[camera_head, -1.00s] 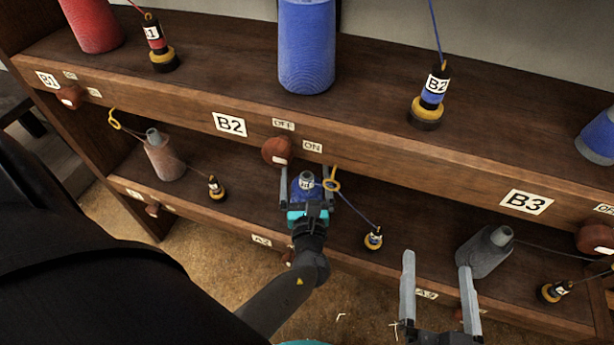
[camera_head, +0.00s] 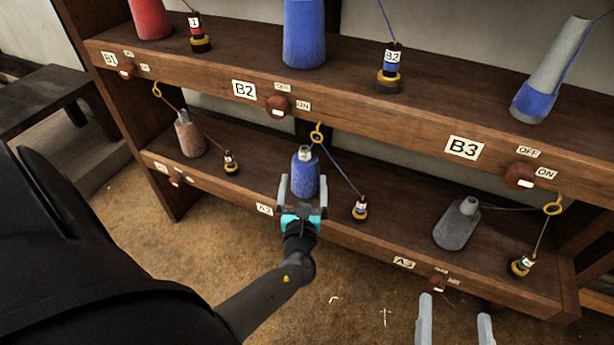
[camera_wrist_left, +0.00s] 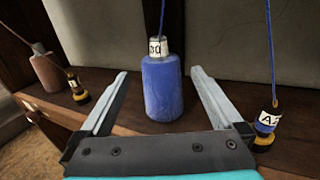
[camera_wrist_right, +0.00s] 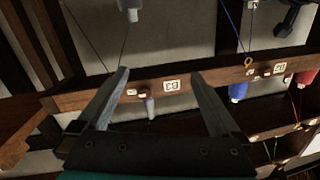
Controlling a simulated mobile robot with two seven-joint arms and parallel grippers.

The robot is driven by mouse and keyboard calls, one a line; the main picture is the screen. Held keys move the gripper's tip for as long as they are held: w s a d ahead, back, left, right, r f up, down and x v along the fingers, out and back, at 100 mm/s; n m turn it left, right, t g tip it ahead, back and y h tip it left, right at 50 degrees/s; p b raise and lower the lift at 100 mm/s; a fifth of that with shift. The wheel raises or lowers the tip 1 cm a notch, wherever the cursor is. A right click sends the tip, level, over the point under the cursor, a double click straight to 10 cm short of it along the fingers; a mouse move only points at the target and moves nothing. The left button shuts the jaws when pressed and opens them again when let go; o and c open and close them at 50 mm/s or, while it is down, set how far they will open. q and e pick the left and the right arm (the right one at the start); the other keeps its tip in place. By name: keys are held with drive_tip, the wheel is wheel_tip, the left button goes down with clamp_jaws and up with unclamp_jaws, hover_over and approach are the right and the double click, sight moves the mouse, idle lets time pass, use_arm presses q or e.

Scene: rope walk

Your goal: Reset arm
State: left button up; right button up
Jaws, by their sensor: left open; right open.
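My left gripper (camera_head: 303,190) is open in front of the lower shelf. A blue bobbin (camera_head: 306,172) with a white-labelled neck stands upright on that shelf just beyond its fingers. In the left wrist view the blue bobbin (camera_wrist_left: 162,88) stands between the two spread fingers, with a gap on both sides, and a blue yarn rises from its top. My right gripper (camera_head: 455,318) is open and empty at the bottom right, below the lower shelf edge. In the right wrist view its fingers (camera_wrist_right: 158,90) are spread with nothing held between them.
A two-level wooden rack (camera_head: 350,110) spans the view. A grey bobbin (camera_head: 456,224) and a pink bobbin (camera_head: 189,136) stand on the lower shelf. Weighted bobs such as one at A2 (camera_head: 360,208) sit beside them. A red-brown knob (camera_head: 278,106) is near B2. The floor in front is clear.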

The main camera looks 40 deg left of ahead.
drive_tip(key=shift+w+a, duration=0.1)
drive_tip(key=shift+a, duration=0.05)
drive_tip(key=shift+r, duration=0.1)
idle(0.3)
